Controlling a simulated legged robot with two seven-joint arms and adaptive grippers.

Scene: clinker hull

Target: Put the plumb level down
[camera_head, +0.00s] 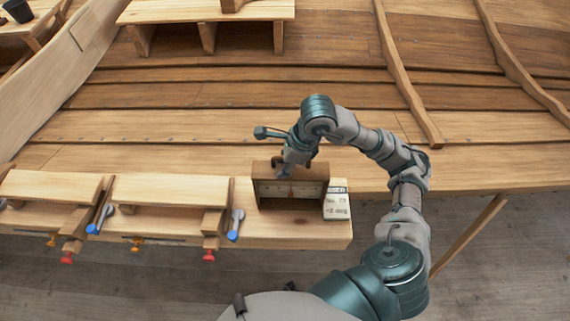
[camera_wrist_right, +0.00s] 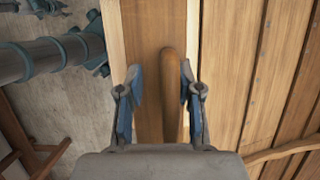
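The plumb level (camera_head: 262,190) is a brown wooden frame with a pale face and a small red pointer. It appears to stand upright on the wooden bench (camera_head: 180,228), near its right end. My right gripper (camera_head: 281,168) is just above its top edge. In the wrist view, the open fingers of my right gripper (camera_wrist_right: 160,92) are on both sides of the level's brown top bar (camera_wrist_right: 172,75). A gap shows on the bar's left; the right finger is very close, and contact there is unclear. My left gripper is not seen.
A white card with printed text (camera_head: 337,205) is directly right of the level. Blue-handled clamps (camera_head: 236,225) and raised boards (camera_head: 160,190) occupy the bench to the left. The planked hull (camera_head: 200,125) rises behind. Bare bench shows along the front edge.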

